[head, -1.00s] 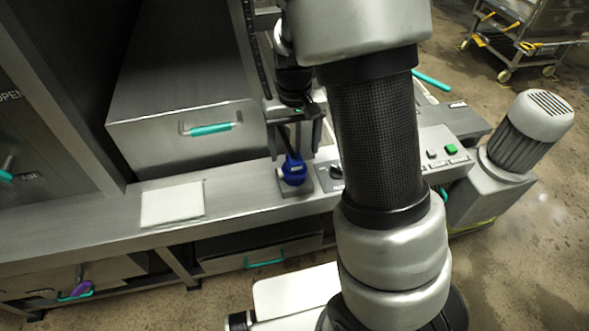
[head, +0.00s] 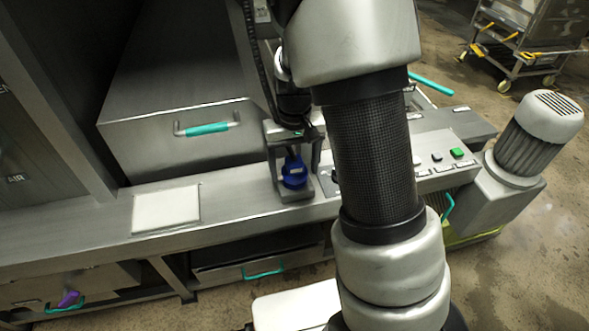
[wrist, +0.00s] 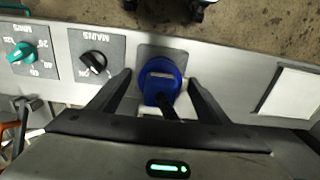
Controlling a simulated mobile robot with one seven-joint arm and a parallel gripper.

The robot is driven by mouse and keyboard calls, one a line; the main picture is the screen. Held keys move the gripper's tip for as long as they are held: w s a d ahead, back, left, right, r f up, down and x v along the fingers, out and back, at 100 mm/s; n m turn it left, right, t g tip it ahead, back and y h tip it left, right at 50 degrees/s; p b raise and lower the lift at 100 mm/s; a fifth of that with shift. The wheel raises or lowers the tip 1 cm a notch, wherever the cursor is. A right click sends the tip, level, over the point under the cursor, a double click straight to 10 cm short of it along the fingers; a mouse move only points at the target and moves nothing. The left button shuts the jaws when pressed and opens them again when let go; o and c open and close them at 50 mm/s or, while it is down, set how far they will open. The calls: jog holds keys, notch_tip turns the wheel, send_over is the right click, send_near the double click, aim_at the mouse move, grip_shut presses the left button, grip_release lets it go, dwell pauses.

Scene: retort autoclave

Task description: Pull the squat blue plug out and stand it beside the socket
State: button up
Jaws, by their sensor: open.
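The squat blue plug (head: 294,172) sits upright at its socket plate (head: 301,193) on the steel ledge. In the wrist view the blue plug (wrist: 160,82) lies between my fingers, with a dark cable at its lower edge. My gripper (head: 295,160) is open and points down over the plug, with one finger on each side. In the wrist view my gripper (wrist: 161,88) shows a gap between each finger and the plug. The grey socket plate (wrist: 160,54) shows behind the plug; the socket's opening is hidden by the plug.
A white pad (head: 166,209) lies on the ledge left of the socket, with bare steel between. A black MAINS knob (wrist: 93,62) and a teal-green dial (wrist: 22,52) are on the other side. A large steel box with a teal handle (head: 207,129) stands behind.

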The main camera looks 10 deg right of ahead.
aim_at(294, 159)
dwell(0.8)
jog(key=c, duration=1.4)
jog(key=shift+r+p, duration=2.45)
jog(key=shift+r, duration=0.6)
jog(key=shift+c, duration=0.2)
